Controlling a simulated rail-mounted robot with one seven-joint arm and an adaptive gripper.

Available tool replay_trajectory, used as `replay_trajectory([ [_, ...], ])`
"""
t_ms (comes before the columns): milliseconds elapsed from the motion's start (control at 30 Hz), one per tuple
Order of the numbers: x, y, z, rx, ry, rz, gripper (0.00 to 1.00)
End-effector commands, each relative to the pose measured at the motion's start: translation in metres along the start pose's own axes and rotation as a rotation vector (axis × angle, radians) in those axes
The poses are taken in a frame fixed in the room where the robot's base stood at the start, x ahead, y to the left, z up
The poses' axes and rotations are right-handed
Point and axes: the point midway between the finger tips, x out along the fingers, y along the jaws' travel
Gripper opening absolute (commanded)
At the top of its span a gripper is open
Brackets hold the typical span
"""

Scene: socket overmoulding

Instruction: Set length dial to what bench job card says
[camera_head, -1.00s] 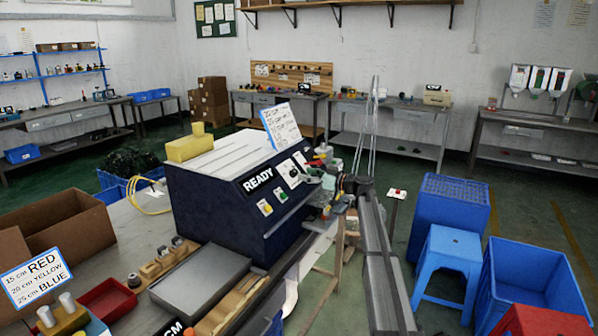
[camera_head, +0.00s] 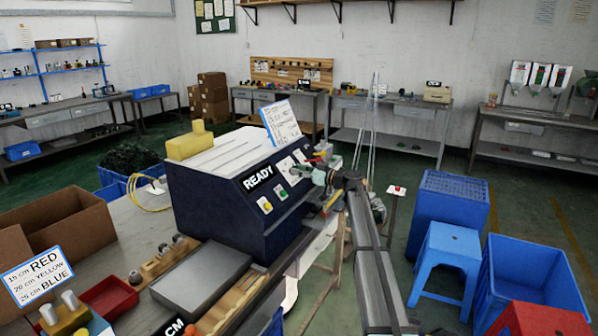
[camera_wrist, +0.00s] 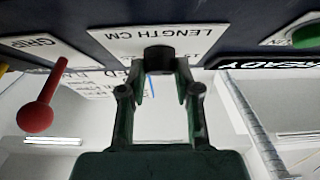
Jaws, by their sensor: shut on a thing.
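The length dial is a black knob (camera_wrist: 160,56) on a white plate (camera_wrist: 110,40) marked LENGTH CM, upside down in the wrist view. My gripper (camera_wrist: 160,78) is shut on the knob, its two fingers on either side. In the head view my gripper (camera_head: 314,176) is at the front panel of the dark blue machine (camera_head: 215,207) and hides the dial. The dial's setting cannot be read. A white card with blue edges (camera_head: 282,122) stands on the machine; its small writing is not legible to me.
A sign (camera_head: 37,275) reads 15 cm RED, 20 cm YELLOW, 25 cm BLUE. The panel shows READY (camera_head: 258,179), a yellow button (camera_head: 264,204) and a green button (camera_head: 281,193). A red-knobbed lever (camera_wrist: 36,116) marked GRIP is near my gripper.

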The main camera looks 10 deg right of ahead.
Motion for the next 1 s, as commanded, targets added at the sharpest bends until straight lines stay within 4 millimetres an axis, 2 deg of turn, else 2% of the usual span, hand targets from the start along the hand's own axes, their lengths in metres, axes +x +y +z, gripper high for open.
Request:
replay_trajectory([
  [467,0.0,-0.004,0.003,0.102,0.002,0.095,0.0],
  [1000,0.002,-0.008,-0.007,0.457,0.001,0.425,0.0],
])
